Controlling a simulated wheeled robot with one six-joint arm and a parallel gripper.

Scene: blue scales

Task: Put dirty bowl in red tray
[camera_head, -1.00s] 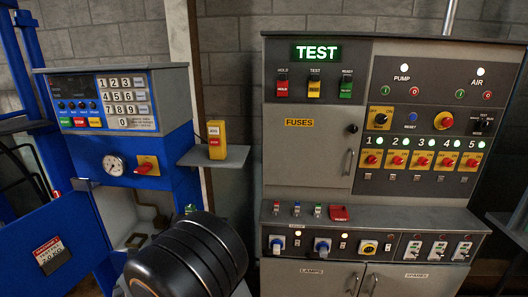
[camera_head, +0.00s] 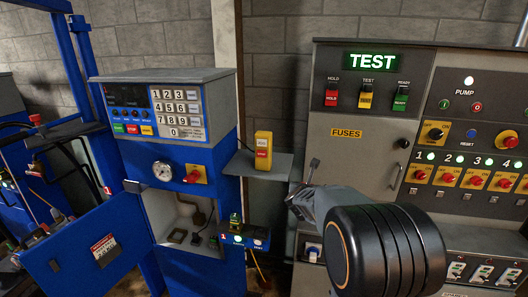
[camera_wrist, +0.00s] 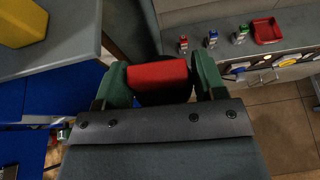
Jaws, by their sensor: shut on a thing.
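In the wrist view my gripper (camera_wrist: 160,78) has its dark green fingers closed on the two ends of a red block-like thing (camera_wrist: 158,74). A dark round shape shows behind it, too dark to make out. I see nothing I can clearly name a bowl. A small red tray (camera_wrist: 266,30) lies on a grey ledge at the upper right, apart from my gripper. In the head view my gripper (camera_head: 303,190) is small, partly behind my black arm link, in front of the grey cabinet. The tray is hidden there.
Small red (camera_wrist: 183,45), blue (camera_wrist: 212,39) and green (camera_wrist: 240,34) pieces stand on the ledge left of the tray. A yellow box (camera_head: 263,150) with a red button stands on a side shelf (camera_head: 246,168). A blue machine (camera_head: 165,140) with an open compartment stands left.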

